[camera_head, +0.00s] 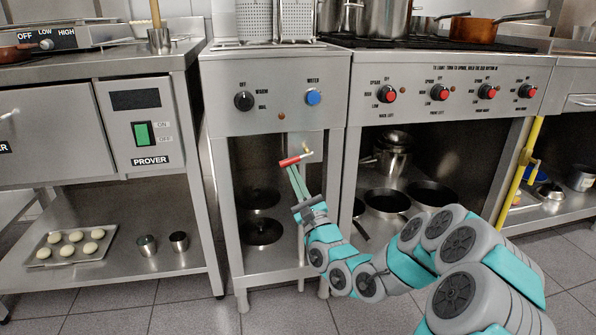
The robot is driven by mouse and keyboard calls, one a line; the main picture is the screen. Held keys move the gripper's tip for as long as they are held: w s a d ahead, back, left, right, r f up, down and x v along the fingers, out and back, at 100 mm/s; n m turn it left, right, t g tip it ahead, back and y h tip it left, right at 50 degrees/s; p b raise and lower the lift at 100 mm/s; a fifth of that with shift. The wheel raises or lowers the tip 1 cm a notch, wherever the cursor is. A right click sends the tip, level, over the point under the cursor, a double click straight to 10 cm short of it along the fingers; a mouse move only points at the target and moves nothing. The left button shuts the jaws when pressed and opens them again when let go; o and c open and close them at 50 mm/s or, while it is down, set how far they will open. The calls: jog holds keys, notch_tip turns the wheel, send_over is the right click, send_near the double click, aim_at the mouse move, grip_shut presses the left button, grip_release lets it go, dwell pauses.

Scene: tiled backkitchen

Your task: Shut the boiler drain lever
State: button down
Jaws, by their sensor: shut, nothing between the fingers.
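The boiler drain lever (291,160) has a red handle. It points left from a small brass valve (307,150) on the front of the boiler unit (232,124), tilted a little up toward the right. My gripper (292,169) reaches up from below right, and its teal fingertips are close together just under the red handle. It is shut with nothing visible between the fingers. I cannot tell whether the fingertips touch the handle.
The boiler front has a black knob (244,101) and a blue knob (313,96). A stove (445,70) with red knobs stands to the right, and a prover (142,130) to the left. A yellow pipe (521,172) runs at the right. Tiled floor is open in front.

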jog(key=m+p, duration=0.1)
jog(key=r+m+t+h+p, duration=0.1)
jog(key=shift+s+a+h+p, duration=0.15)
jog(key=shift+a+h+p, duration=0.15)
jog(key=shift+a, duration=0.1)
jog(key=shift+m, duration=0.3)
